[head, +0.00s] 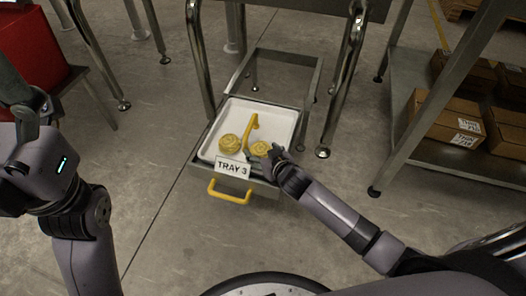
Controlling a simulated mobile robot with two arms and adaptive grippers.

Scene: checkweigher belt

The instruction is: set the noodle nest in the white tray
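A white tray (285,122) sits in a pulled-out metal drawer with a "TRAY 3" label on its front. Two round yellow noodle nests show at the tray's near side: a left nest (229,143) and a right nest (260,148). A bent yellow bar-like piece (252,127) stands or lies between them; I cannot tell which. My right gripper (268,157) reaches in over the tray's near right edge, with its fingertips at the right nest. Whether it grips that nest is too small to tell. My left gripper (24,112) is at the left edge, away from the tray, its fingers unclear.
The drawer has a yellow handle (229,192) in front. Metal table legs (345,75) stand around the drawer. A shelf with cardboard boxes (446,120) is on the right. A red container (32,45) is at upper left. The floor between is clear.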

